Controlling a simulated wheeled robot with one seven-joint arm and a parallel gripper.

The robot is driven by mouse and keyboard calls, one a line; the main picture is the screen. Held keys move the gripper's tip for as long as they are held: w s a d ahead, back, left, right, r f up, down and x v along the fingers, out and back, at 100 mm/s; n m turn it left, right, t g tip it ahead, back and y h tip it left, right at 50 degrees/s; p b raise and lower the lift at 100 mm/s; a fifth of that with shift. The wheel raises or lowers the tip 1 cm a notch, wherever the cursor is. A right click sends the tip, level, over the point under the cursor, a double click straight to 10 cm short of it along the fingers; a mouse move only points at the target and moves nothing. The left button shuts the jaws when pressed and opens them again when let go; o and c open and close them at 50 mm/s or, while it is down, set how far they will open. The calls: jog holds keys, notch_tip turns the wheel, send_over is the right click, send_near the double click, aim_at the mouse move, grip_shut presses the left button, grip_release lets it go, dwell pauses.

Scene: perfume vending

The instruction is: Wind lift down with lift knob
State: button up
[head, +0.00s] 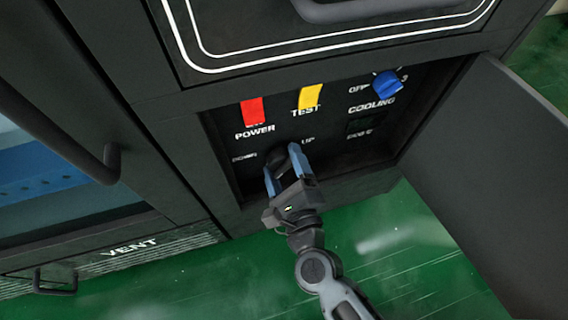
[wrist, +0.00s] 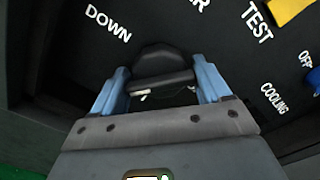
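The black lift knob (head: 277,157) sits on the dark control panel, between the labels DOWN and UP. It also shows in the wrist view (wrist: 160,62), with a raised bar across its front that lies slightly tilted. My gripper (head: 285,168) is at the knob, with its blue fingers wide apart, one on each side of it. In the wrist view my gripper (wrist: 162,88) straddles the bar, with the finger pads very near its two ends. I cannot tell whether the fingers touch it. The lift itself is not identifiable in these views.
Above the knob are a red POWER switch (head: 252,111) and a yellow TEST switch (head: 310,97). A blue COOLING knob (head: 387,85) is at the upper right. An open panel door (head: 490,180) stands at the right. Green floor (head: 400,235) lies below.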

jog(key=c, duration=0.6)
jog(key=shift+o, duration=0.2)
jog(key=shift+n, duration=0.3)
jog(key=shift+n+p, duration=0.65)
jog(key=shift+n, duration=0.35)
jog(key=n+p, duration=0.2)
jog(key=n, duration=0.2)
jog(key=n+p, duration=0.2)
jog(key=n, duration=0.4)
jog(key=n+p, duration=0.2)
jog(key=n, duration=0.3)
jog(key=shift+f+p, duration=0.1)
jog(key=shift+p, duration=0.2)
